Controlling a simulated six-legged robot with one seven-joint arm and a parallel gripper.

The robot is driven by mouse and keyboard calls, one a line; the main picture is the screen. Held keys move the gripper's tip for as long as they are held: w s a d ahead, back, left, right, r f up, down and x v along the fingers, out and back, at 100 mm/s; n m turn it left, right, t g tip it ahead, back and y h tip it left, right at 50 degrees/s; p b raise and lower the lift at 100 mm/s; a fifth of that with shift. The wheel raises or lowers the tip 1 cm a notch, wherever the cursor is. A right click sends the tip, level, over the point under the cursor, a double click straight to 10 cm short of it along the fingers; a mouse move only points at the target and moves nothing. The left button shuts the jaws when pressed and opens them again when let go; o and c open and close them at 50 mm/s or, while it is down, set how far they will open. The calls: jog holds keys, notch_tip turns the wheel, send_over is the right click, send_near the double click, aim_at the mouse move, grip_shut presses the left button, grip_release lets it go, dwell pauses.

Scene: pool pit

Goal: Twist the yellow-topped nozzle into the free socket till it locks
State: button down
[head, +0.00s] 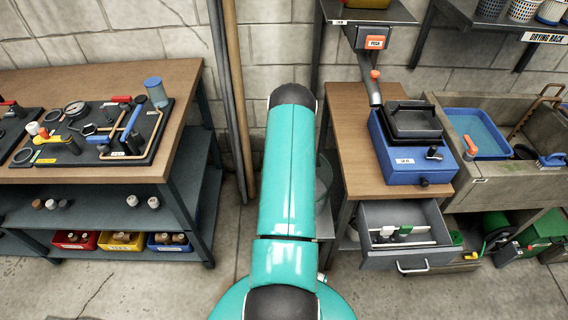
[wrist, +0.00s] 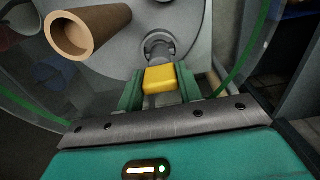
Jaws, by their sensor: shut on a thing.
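In the wrist view my gripper (wrist: 159,86) has its two green fingers shut on the yellow-topped nozzle (wrist: 160,79). The yellow block sits between the fingertips. Just beyond it a round metal socket (wrist: 158,46) shows on a grey plate (wrist: 200,40). The nozzle's far end is hidden by its yellow top, so I cannot tell whether it is in the socket or only in front of it. In the head view my teal arm reaches away from me, and the gripper and nozzle are hidden.
A brown tube (wrist: 92,28) juts toward me at upper left in the wrist view, close to the left finger. A clear cover with a green rim (wrist: 250,45) curves around the gripper. In the head view, workbenches stand left (head: 110,75) and right (head: 345,125), with an open drawer (head: 405,235).

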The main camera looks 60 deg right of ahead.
jog(key=shift+f, duration=1.2)
dwell(0.6)
jog(key=n, duration=1.2)
jog(key=shift+n, duration=0.4)
jog(key=c, duration=0.9)
grip_release()
jog(key=shift+o, duration=0.2)
jog(key=shift+d+r, duration=0.1)
notch_tip(320, 180, up, 14)
